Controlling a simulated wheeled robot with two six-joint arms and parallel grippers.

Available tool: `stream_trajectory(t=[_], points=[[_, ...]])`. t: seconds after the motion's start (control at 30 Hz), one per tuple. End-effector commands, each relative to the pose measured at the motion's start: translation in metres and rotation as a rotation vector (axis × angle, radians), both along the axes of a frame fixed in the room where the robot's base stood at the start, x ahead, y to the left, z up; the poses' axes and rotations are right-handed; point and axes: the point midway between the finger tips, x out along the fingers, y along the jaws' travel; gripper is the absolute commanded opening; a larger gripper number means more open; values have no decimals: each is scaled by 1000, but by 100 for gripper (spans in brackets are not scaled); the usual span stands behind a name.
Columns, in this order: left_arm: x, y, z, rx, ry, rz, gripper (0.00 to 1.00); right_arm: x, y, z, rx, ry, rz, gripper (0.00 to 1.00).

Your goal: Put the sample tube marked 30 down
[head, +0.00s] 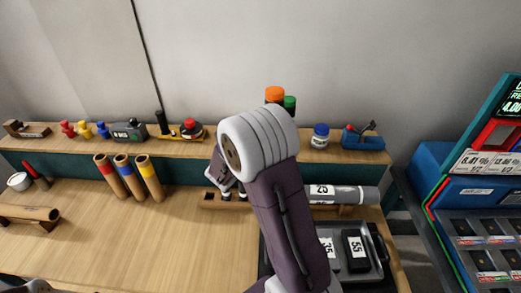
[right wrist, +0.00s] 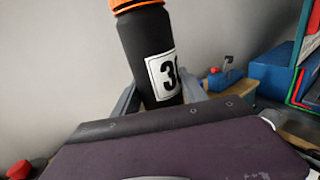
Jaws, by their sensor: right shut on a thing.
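The sample tube (right wrist: 158,58) is dark, with an orange cap and a white label. In the right wrist view the label shows a 3 and part of a second digit. My right gripper (right wrist: 160,94) is shut around the tube's lower part, its fingers on both sides. The tube leans slightly in that view and its bottom is hidden. In the head view an orange cap (head: 275,93) shows above my right arm, which hides the gripper and the rest of that tube. A green cap (head: 290,102) shows beside it. My left gripper is not in view.
The wooden shelf (head: 70,144) holds toys, a blue-lidded jar (head: 320,137) and a blue box (head: 363,138). Below are several cardboard tubes (head: 122,177), a grey roll (head: 350,195) on a holder and a dark tray (head: 372,262). The left bench top (head: 130,240) has free room.

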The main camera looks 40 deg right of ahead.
Motion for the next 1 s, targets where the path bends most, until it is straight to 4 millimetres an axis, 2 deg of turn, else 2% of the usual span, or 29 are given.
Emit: stream_trajectory(t=[0.13,0.27,0.7,0.8,0.93,1.0], points=[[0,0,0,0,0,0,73,0,-3,0,-1,0,-7,6],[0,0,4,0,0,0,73,14,-6,-8,0,1,-6,6],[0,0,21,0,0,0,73,101,-28,-63,-1,-1,-6,6],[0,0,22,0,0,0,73,110,-31,-69,-2,-2,-6,6],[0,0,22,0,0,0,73,112,-31,-71,-1,-1,-5,6],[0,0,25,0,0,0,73,112,-31,-79,0,3,-5,6]])
